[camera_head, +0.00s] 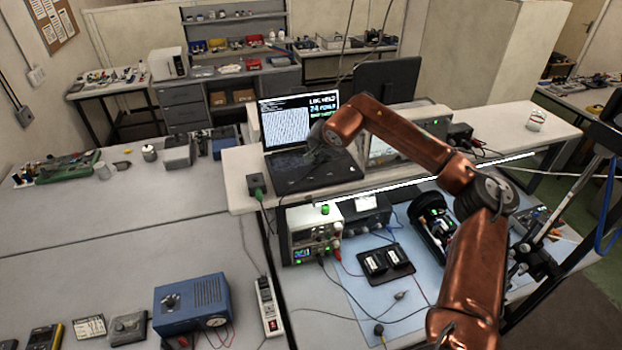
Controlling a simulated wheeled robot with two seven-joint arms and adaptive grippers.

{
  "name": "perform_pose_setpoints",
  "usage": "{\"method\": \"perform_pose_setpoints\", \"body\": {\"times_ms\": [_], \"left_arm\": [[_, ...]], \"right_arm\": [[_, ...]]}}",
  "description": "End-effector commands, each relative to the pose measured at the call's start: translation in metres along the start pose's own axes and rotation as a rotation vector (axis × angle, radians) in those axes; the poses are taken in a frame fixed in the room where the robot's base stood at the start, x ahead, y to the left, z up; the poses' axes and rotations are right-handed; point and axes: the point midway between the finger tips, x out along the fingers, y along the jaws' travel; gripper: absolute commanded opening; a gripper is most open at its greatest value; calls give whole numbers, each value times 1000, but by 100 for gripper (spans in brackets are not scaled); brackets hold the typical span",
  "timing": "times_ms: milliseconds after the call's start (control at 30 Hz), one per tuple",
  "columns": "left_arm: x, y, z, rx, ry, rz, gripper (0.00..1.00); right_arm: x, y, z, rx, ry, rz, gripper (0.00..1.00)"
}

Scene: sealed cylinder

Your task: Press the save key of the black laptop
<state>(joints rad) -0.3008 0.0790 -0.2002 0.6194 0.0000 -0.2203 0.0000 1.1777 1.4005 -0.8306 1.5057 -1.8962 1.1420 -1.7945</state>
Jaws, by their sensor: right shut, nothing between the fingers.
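The black laptop (285,176) stands open on the raised shelf, its lit screen (290,122) showing text and large green and white letters. My copper-coloured right arm reaches in from the lower right. My right gripper (312,156) is at the laptop's keyboard, near the right part of the base and just in front of the screen. It is shut with nothing in it. It is small and dark against the keys, so I cannot tell whether it touches them. The save key cannot be made out. My left gripper is not in view.
The white shelf (235,170) carries a small dark box (255,184) left of the laptop. Below it stand a power supply (312,236) and a dark cylinder device (432,222). A blue box (191,304) sits at the front left. The left bench is largely clear in its middle.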

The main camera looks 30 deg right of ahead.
Motion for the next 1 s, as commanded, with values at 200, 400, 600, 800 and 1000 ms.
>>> {"method": "perform_pose_setpoints", "body": {"times_ms": [200,400,600,800,1000], "left_arm": [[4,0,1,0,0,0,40],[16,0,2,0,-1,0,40],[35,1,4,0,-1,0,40],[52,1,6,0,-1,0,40],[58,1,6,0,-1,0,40]], "right_arm": [[3,4,2,2,0,0,0],[16,14,11,4,1,0,0],[35,29,25,4,0,1,0],[53,42,39,4,0,1,0],[61,47,44,4,1,0,0]]}}
